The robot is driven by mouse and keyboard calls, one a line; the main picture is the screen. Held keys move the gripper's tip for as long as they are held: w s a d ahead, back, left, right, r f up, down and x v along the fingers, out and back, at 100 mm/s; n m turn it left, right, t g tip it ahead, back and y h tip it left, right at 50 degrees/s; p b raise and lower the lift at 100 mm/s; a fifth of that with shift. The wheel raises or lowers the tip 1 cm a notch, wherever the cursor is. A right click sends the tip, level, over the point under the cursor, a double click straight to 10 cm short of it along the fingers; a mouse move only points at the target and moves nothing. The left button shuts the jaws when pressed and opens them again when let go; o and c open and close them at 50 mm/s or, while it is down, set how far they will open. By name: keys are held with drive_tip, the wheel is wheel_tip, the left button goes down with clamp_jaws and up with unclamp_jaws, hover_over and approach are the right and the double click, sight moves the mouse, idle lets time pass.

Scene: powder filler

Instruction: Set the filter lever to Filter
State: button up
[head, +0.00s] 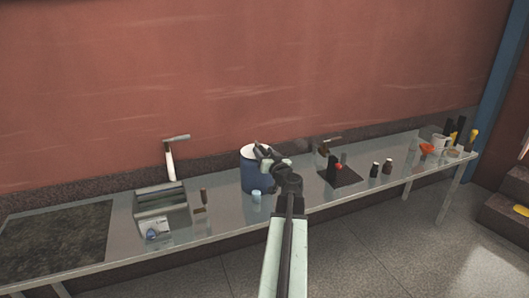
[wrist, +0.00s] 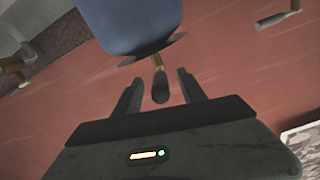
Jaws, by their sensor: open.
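A blue container with a white inside (head: 254,172) stands on the long bench, and my arm covers part of it. It also shows large at the top of the wrist view (wrist: 130,22). A short lever with a dark grip (wrist: 159,88) and a brass-coloured shank points from the container's dark edge toward my gripper. I take it as the filter lever; no label is readable. My gripper (wrist: 158,77) is open, with one finger on each side of the lever's grip and gaps visible. In the head view, my gripper (head: 268,157) is in front of the container and hides the lever.
A grey box with a crank (head: 162,205) and a light blue cup (head: 256,196) stand on the bench (head: 225,222). A hammer-like lever (head: 171,160) rises behind the box. Small bottles (head: 375,169) and a red-topped item (head: 338,167) stand to the right. The red wall is behind.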

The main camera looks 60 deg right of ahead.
drive_tip(key=shift+w+d, duration=0.3)
drive_tip(key=shift+w, duration=0.1)
clamp_jaws()
drive_tip(key=shift+s, duration=0.1)
idle(0.9)
